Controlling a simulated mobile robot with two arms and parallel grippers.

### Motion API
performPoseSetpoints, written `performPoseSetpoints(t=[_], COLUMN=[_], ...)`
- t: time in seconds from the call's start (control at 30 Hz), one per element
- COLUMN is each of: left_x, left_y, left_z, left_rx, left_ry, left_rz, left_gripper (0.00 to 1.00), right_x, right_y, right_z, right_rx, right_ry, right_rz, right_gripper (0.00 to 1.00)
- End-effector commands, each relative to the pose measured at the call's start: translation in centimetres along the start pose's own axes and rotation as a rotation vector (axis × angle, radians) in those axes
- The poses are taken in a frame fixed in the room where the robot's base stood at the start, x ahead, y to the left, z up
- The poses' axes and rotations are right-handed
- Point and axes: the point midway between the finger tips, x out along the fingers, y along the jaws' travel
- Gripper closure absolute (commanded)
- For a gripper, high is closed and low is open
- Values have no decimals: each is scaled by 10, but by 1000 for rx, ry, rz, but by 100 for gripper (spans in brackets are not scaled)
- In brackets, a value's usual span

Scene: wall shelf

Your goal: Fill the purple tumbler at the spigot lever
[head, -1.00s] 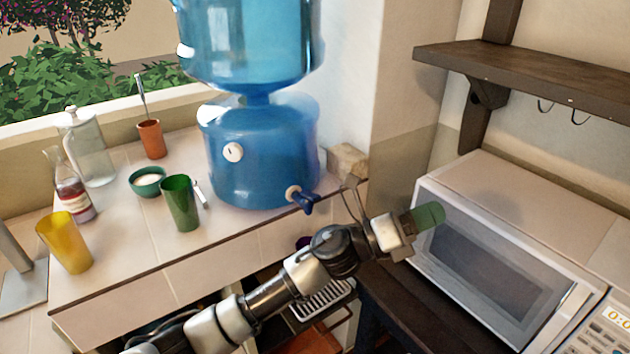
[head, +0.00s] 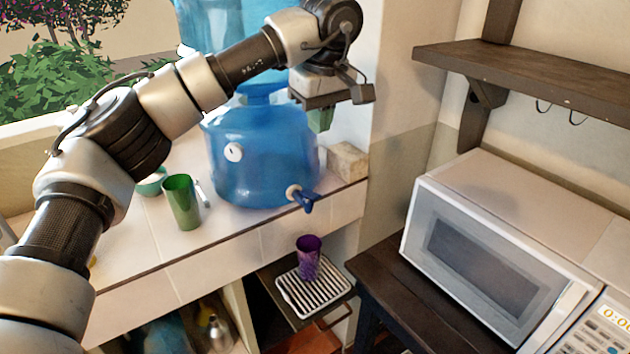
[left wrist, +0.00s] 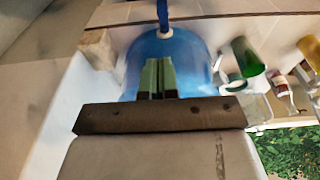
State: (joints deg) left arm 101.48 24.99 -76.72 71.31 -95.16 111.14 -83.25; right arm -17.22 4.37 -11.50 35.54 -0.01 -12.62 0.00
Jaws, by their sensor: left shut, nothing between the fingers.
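The purple tumbler (head: 308,258) stands upright on a white slatted drip tray (head: 287,294), below and apart from the spigot. The blue spigot lever (head: 304,198) sticks out low on the front of the blue water dispenser (head: 262,150). My left gripper (head: 320,120) is raised in front of the dispenser, above the lever, fingers pointing down, shut and empty. In the left wrist view its green fingertips (left wrist: 157,78) are together, with the lever (left wrist: 163,18) beyond them at the top. My right gripper is not in view.
A green cup (head: 181,202) and a teal bowl (head: 152,183) stand on the counter left of the dispenser. A beige block (head: 348,160) sits to its right. A microwave (head: 495,250) stands at right, under a dark shelf (head: 530,68).

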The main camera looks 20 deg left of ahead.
Motion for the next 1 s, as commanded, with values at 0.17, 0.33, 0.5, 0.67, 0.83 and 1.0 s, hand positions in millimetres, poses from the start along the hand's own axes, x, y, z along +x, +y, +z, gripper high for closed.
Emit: performPoseSetpoints(t=[0.17, 0.33, 0.5, 0.67, 0.83, 1.0], left_x=[-4, -3, 4, 30, 66, 100], left_y=[-4, -3, -3, -4, -4, -4], left_z=[-4, -4, -4, -4, -5, -4], left_rx=[-4, -3, -3, -3, -3, -1], left_ry=[17, 15, 13, 12, 11, 11], left_rz=[-15, -13, -13, -16, -16, -14], left_gripper=[100, 100, 100, 100, 100, 100], right_x=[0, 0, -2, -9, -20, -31], right_y=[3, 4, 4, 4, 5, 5], right_z=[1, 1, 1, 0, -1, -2], right_rx=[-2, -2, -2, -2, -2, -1], right_ry=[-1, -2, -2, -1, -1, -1], right_rz=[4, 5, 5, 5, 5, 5], right_gripper=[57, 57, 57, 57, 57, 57])
